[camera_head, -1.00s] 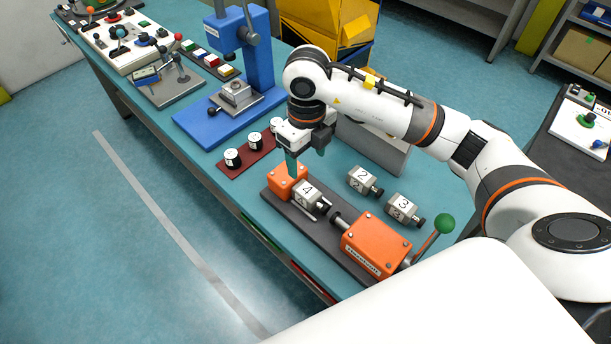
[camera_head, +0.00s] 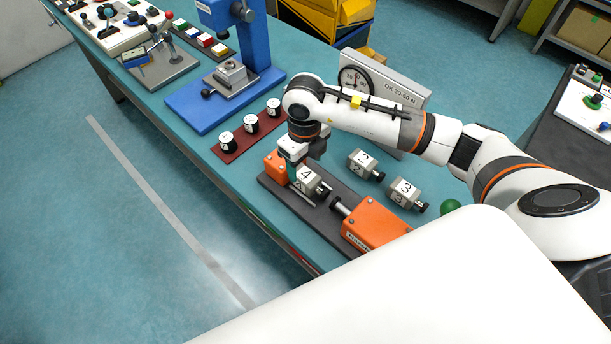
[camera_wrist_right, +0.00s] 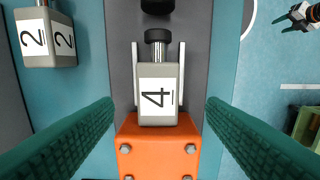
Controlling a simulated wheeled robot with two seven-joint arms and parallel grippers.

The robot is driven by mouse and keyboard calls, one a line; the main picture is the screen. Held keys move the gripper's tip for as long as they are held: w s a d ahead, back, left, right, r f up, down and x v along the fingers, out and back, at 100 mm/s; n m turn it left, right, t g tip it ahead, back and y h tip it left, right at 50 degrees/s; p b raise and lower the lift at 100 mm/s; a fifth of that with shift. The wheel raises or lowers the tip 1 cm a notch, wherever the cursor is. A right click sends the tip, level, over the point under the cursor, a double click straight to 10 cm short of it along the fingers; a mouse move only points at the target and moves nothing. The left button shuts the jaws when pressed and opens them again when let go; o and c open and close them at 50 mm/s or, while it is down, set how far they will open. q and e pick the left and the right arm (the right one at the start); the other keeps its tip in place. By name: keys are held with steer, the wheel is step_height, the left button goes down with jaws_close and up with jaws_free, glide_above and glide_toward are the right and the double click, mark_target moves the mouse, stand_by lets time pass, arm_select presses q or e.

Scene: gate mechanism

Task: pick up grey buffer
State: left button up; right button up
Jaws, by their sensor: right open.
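A grey buffer block marked 4 (camera_head: 309,181) with a black knob sits in the fixture with an orange end block (camera_head: 275,165). It also shows in the right wrist view (camera_wrist_right: 158,90), lying between two pale rails. My right gripper (camera_head: 294,163) is over the orange end of the fixture. In the wrist view its two green fingers are spread wide on either side of block 4, with gaps and no contact. Grey blocks marked 2 (camera_head: 362,163) and 3 (camera_head: 403,191) lie on the bench beside the fixture. A small gripper, apparently my left (camera_wrist_right: 298,17), shows at the wrist view's top right corner.
An orange housing (camera_head: 372,226) with a plunger faces block 4. A gauge panel (camera_head: 400,80) stands behind my right arm. Black-and-white cylinders (camera_head: 250,123) stand on a red tray (camera_head: 228,156), near a blue press (camera_head: 210,108). The bench's front strip is clear.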

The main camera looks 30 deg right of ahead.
mark_target(306, 174)
step_height(306, 174, down, 4)
steer(key=shift+d+r+p, duration=0.1)
steer(key=shift+r+p, duration=0.05)
steer(key=shift+p, duration=0.65)
steer(key=shift+f, duration=0.45)
steer(key=c, duration=1.3)
steer(key=shift+o, duration=0.2)
steer(key=shift+w+d+r, duration=0.1)
